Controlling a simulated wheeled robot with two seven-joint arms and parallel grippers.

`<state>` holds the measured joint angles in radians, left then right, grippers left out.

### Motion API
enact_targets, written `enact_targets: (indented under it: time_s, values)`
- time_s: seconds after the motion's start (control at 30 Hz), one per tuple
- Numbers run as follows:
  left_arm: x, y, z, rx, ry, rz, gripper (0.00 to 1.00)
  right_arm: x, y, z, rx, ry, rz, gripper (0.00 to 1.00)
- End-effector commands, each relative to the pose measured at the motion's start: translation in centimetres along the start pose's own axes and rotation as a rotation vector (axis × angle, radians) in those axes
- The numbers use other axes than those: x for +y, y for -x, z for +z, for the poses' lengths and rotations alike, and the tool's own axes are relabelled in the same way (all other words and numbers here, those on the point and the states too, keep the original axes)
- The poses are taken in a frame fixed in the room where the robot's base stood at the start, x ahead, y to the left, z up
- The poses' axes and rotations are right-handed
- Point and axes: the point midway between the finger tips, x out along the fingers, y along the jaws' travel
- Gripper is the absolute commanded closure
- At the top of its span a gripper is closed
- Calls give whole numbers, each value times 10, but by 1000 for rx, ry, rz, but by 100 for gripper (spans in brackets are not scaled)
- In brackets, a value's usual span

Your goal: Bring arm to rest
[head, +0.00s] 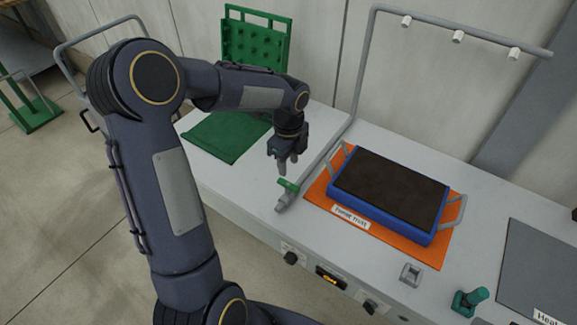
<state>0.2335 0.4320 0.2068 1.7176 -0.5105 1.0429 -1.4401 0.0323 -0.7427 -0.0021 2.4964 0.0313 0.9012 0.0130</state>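My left arm comes in from the lower left and reaches over the bench. My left gripper (287,166) points down just above a small grey valve with a green handle (288,186). A little space seems to show between the fingertips and the handle. The fingers are small here, and I cannot tell whether they are open or shut; I see nothing held between them. My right gripper is not in view.
A blue tray of dark soil (390,188) sits on an orange mat (318,193) right of the gripper. A green-handled fitting (470,300) and grey mat (540,262) lie right.

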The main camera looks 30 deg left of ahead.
Motion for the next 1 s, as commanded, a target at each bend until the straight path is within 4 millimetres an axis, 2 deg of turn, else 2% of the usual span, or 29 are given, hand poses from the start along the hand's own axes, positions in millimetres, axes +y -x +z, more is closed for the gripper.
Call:
enact_targets:
  time_s: [0.43, 0.57, 0.67, 0.8, 0.9, 1.0]
  values:
    - [1, 1, 0, 0, 5, -2, 62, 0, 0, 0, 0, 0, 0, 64]
    - [14, 18, -2, 8, 108, -30, 62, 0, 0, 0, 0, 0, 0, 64]
    - [40, 46, -8, 34, 306, -78, 62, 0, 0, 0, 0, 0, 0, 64]
    - [93, 81, -24, 130, 695, -151, 62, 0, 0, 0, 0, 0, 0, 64]
    - [131, 95, -39, 236, 982, -187, 62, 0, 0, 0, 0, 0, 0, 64]
    - [165, 102, -55, 363, 1250, -198, 62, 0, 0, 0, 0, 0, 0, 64]
